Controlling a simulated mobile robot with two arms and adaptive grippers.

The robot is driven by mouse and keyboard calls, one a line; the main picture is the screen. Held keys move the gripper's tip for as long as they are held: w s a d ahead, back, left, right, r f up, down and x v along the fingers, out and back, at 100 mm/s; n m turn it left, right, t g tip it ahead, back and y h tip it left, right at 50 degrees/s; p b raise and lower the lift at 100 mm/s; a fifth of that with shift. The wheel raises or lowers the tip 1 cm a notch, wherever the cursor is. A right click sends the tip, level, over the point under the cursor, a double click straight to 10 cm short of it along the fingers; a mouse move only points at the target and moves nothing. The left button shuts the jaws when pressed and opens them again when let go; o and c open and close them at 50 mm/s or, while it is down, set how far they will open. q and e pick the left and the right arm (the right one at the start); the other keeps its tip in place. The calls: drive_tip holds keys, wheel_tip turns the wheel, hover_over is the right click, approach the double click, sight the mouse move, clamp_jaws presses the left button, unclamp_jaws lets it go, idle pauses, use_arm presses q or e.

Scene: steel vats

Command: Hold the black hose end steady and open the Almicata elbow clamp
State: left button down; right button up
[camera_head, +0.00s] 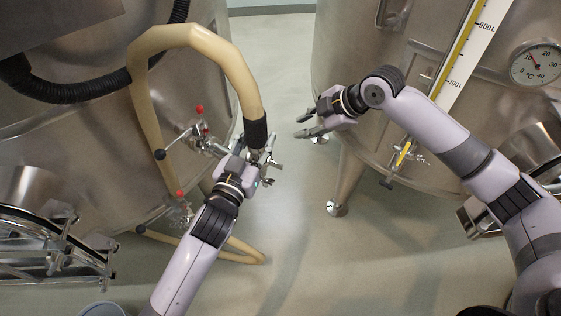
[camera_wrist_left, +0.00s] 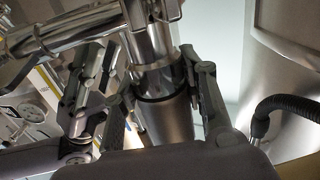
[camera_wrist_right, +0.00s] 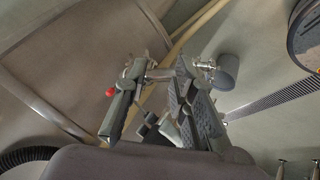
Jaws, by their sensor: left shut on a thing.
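The beige hose (camera_head: 200,42) arches down to a black hose end (camera_head: 256,132) in the head view, left of centre. My left gripper (camera_head: 250,160) is at this hose end, just below it, and is shut on it. Steel clamp parts (camera_head: 272,163) stick out to the right of the gripper. In the left wrist view the fingers (camera_wrist_left: 155,100) stand on both sides of a shiny pipe piece (camera_wrist_left: 165,118), with steel clamp fittings (camera_wrist_left: 165,10) above. My right gripper (camera_head: 303,123) is open and apart from the clamp, to its right. In the right wrist view its fingers (camera_wrist_right: 160,78) stand apart.
A steel vat (camera_head: 60,140) stands left, with red-knobbed valves (camera_head: 200,109). Another vat (camera_head: 365,60) stands right, with a yellow level scale (camera_head: 455,60) and a thermometer (camera_head: 536,63). A ribbed black hose (camera_head: 90,85) hangs at left. Floor (camera_head: 290,230) shows between the vats.

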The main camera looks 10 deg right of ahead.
drive_tip(key=w+d+f+n+t, duration=0.3)
drive_tip(key=d+n+t, duration=0.5)
drive_tip(key=n+t, duration=0.15)
drive_tip(key=s+a+f+n+g+y, duration=0.15)
drive_tip(key=s+n+y, duration=0.25)
drive_tip(key=s+n, duration=0.5)
drive_tip(key=s+a+f+n+g+y, duration=0.1)
drive_tip(key=s+a+n+g+y, duration=0.3)
drive_tip(key=s+n, duration=0.5)
drive_tip(key=w+a+t, duration=0.1)
drive_tip(key=w+a, duration=0.6)
drive_tip(key=a, duration=0.2)
drive_tip(key=shift+n+y, duration=0.35)
drive_tip(key=shift+y, duration=0.05)
drive_tip(key=shift+f, duration=0.1)
clamp_jaws()
